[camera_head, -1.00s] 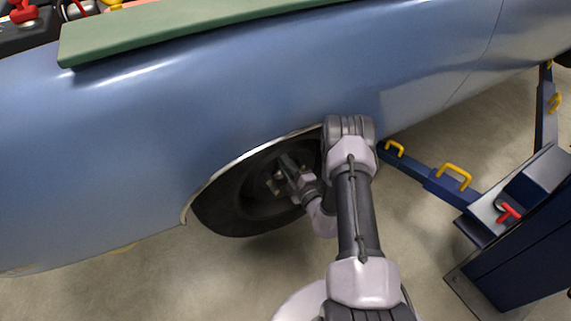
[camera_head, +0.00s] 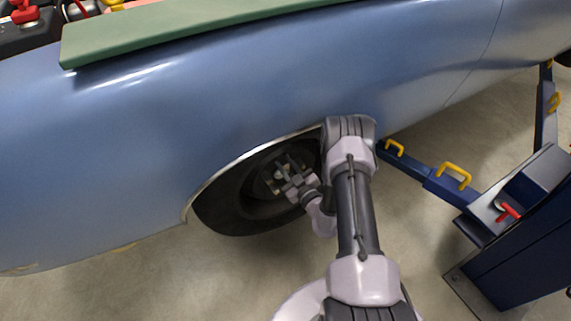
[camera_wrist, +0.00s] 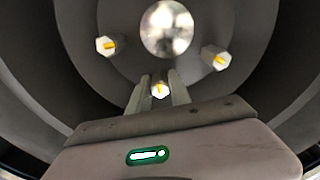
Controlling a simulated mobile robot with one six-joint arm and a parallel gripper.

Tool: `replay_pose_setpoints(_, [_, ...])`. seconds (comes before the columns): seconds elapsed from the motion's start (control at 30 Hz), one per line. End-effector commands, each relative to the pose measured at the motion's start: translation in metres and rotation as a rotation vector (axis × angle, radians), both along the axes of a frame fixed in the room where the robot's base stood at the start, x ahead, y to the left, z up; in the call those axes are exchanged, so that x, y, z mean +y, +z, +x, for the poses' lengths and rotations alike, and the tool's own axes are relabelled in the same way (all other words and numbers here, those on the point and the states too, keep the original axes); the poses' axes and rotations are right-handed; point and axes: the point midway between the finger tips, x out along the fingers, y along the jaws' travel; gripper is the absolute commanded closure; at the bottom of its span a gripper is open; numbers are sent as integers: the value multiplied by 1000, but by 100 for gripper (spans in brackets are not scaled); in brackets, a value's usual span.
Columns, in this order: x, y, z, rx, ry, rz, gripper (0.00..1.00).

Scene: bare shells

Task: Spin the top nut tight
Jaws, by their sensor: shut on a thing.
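My gripper (camera_head: 284,172) is at the wheel hub in the head view, inside the dark wheel (camera_head: 235,212). In the wrist view my gripper (camera_wrist: 158,98) is shut on a pale hex nut (camera_wrist: 159,90) with a yellow mark, one finger on each side. Two similar nuts sit apart from it on the hub, a left nut (camera_wrist: 106,45) and a right nut (camera_wrist: 218,58), each with a yellow mark. A shiny round hub centre (camera_wrist: 168,28) lies between them. I cannot tell from the picture how snugly the held nut sits.
The blue car body (camera_head: 240,110) curves closely over the wheel and my arm. A blue lift post (camera_head: 530,240) and its lift arm (camera_head: 430,180) with yellow handles stand at right. A green board (camera_head: 160,35) lies on the car. The floor at lower left is clear.

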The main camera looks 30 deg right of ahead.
Motion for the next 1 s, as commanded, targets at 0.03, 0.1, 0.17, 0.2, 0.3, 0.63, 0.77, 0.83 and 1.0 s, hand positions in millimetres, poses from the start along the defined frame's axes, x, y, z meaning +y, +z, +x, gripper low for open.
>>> replay_pose_setpoints(0.03, [1, -1, -1, 4, 1, 28, 100])
replay_pose_setpoints(0.1, [1, -1, -1, 5, 1, 69, 100])
replay_pose_setpoints(0.17, [1, -1, -1, 6, 1, 100, 100])
replay_pose_setpoints(0.2, [1, -1, -1, 7, 1, 118, 100])
replay_pose_setpoints(0.3, [1, -1, -1, 9, 1, 156, 100])
replay_pose_setpoints(0.63, [1, -1, -1, 11, 1, 211, 100])
replay_pose_setpoints(0.77, [1, -1, -1, 10, 1, 213, 100])
replay_pose_setpoints(0.83, [1, -1, -1, 10, 1, 213, 100])
replay_pose_setpoints(1.0, [1, -1, -1, 9, 0, 212, 74])
